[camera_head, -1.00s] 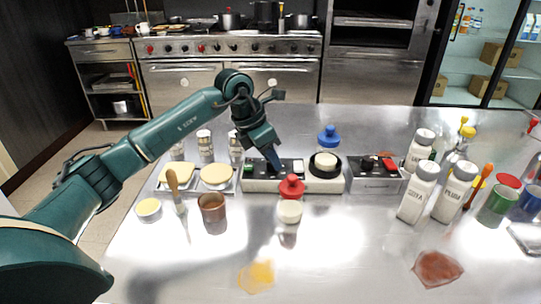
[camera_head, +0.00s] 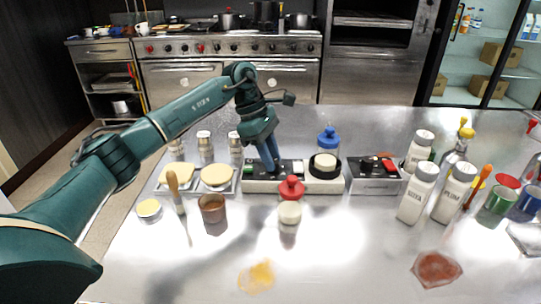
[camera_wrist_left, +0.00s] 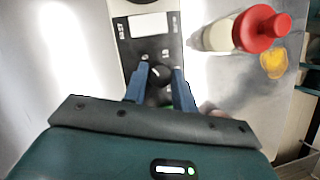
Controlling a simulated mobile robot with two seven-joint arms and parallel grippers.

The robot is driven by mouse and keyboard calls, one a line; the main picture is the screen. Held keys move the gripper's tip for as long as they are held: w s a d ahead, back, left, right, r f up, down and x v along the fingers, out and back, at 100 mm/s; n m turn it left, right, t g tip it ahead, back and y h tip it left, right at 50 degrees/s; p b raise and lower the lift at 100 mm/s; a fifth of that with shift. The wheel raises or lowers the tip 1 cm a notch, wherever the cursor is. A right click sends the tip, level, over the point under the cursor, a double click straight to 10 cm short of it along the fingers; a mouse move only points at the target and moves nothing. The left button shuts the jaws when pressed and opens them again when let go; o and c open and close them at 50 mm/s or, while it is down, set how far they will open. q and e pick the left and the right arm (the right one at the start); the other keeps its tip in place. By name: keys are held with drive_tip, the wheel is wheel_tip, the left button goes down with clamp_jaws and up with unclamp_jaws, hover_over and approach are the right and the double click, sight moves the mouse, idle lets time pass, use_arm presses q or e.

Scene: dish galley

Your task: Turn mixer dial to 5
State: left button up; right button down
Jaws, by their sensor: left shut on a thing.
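The mixer (camera_head: 327,186) is a long pale unit with a black top panel, standing at the middle of the steel counter. My left gripper (camera_head: 271,168) points down onto its panel, left of the round black-rimmed part. In the left wrist view, its blue fingers (camera_wrist_left: 161,88) sit on either side of a black dial (camera_wrist_left: 160,73) with a white pointer mark, shut on it. The fingers hide part of the dial, and the numbers around it are too small to read. A pale display (camera_wrist_left: 148,25) shows above the dial in that view. My right gripper is not in view.
A red-capped bottle (camera_head: 290,205) stands close in front of the mixer, with a brown cup (camera_head: 213,210) to its left. A small black-topped device (camera_head: 376,178) is at its right. White bottles (camera_head: 418,195) crowd the right side. The front centre counter is mostly clear.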

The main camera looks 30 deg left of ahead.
use_arm(q)
drive_tip(key=shift+m+g, duration=0.3)
drive_tip(key=shift+m, duration=0.4)
drive_tip(key=o, duration=1)
drive_tip(key=v, duration=1.3)
drive_tip(key=shift+r, duration=0.1)
